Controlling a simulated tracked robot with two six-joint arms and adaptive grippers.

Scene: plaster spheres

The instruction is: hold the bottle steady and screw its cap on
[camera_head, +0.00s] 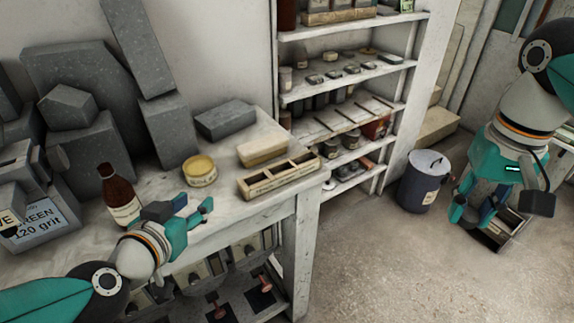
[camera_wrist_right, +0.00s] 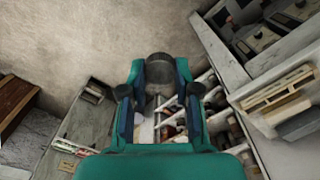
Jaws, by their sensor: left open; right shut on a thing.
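The brown glass bottle (camera_head: 119,195) with a pale label stands upright on the workbench at the left. No cap shows on its neck. My left gripper (camera_head: 207,212) is open and empty, just right of the bottle and apart from it, near the bench's front edge. My right gripper (camera_head: 472,215) is far to the right, over the floor and away from the bench. In the right wrist view, it is shut on a dark grey round piece (camera_wrist_right: 158,68) that looks like the cap. In the head view I cannot make out this piece.
A yellow tin (camera_head: 199,170) and a divided wooden tray (camera_head: 280,179) stand on the workbench (camera_head: 228,207) right of the bottle. Grey stone blocks (camera_head: 68,107) stand behind it. A shelf unit (camera_head: 341,82) and a grey bin (camera_head: 422,185) lie between bench and right arm.

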